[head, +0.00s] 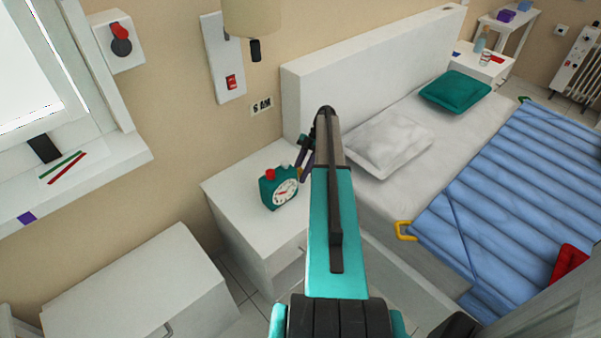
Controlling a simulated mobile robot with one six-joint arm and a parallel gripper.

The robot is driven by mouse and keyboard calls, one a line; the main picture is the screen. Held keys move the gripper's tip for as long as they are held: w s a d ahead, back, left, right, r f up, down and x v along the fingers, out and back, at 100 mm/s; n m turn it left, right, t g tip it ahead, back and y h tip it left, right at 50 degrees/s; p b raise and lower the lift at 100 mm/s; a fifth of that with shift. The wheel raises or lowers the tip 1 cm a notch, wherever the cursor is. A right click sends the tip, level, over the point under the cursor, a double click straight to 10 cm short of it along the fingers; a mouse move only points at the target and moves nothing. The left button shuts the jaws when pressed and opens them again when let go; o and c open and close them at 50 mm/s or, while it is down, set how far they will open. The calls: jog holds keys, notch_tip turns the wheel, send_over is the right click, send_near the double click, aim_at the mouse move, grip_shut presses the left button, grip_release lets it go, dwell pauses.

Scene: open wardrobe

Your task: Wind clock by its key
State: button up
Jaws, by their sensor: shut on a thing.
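The fingers and my arm hide nearly all of the key; only a small orange-yellow spot shows between the fingers and the clock. The turn of the key cannot be made out.
A bed with a white pillow (387,142), a green cushion (455,91) and a blue quilt (520,190) stands right of the cabinet. A wall lamp (252,18) hangs above. A white chest (140,290) stands at lower left. The cabinet's front top is clear.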

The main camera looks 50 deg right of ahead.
jog(key=o, duration=1.1)
jog(key=shift+c, duration=0.2)
jog(key=shift+r, duration=0.1)
